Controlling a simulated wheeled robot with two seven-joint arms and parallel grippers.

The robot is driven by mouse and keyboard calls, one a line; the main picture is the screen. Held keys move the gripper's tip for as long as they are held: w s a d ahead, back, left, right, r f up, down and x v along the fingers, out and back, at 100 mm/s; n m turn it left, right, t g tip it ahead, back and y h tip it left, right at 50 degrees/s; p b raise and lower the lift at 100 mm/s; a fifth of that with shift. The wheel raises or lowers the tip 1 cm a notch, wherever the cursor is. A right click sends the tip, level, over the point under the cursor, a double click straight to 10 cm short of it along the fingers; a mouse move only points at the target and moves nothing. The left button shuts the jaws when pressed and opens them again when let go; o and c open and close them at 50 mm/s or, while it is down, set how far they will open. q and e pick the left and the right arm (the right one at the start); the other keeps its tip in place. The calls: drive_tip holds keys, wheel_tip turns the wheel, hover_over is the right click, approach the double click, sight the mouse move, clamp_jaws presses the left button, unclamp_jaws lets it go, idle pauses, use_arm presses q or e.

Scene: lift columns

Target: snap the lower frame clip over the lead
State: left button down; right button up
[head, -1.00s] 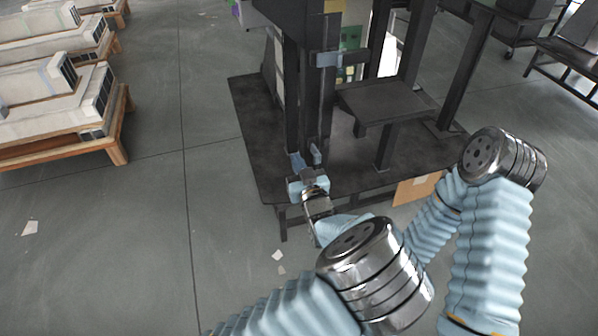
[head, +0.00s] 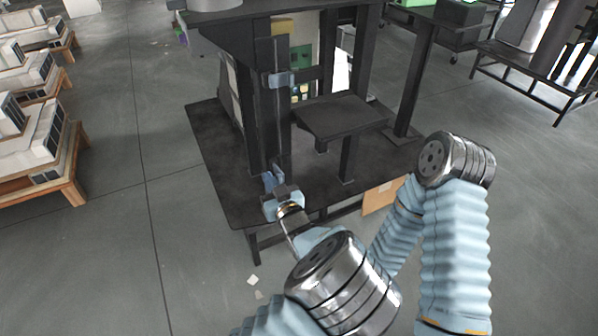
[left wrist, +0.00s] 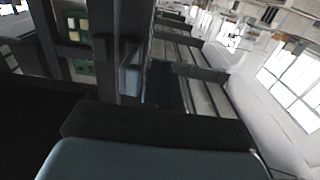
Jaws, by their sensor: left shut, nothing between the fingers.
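A tall dark frame post (head: 283,125) stands on the lift's black base plate. A grey-blue clip-like bracket (head: 280,80) sits on the post, below a yellow block (head: 282,27). I cannot tell if this bracket is the lower frame clip. No lead can be made out clearly against the dark post. My left gripper (head: 273,180) is shut and empty at the foot of the post, well below the bracket. In the left wrist view its blue fingers (left wrist: 148,82) are close together beside dark uprights. My right gripper is not in view.
A dark raised platform (head: 340,118) stands right of the post, with a green board (head: 302,58) behind. A cardboard piece (head: 380,196) leans at the plate's front edge. Pallets (head: 45,150) with pale units stand at left. The floor between is mostly clear.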

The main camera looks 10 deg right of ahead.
sight(283, 180)
use_arm(q)
drive_tip(key=shift+w+d, duration=0.25)
drive_tip(key=shift+d, duration=0.55)
drive_tip(key=shift+w+d, duration=0.25)
drive_tip(key=shift+d, duration=0.55)
drive_tip(key=shift+v, duration=2.25)
drive_tip(key=shift+w+d, duration=0.2)
drive_tip(key=shift+d, duration=0.45)
drive_tip(key=shift+w+d, duration=0.25)
drive_tip(key=shift+d, duration=0.35)
drive_tip(key=shift+w, duration=0.1)
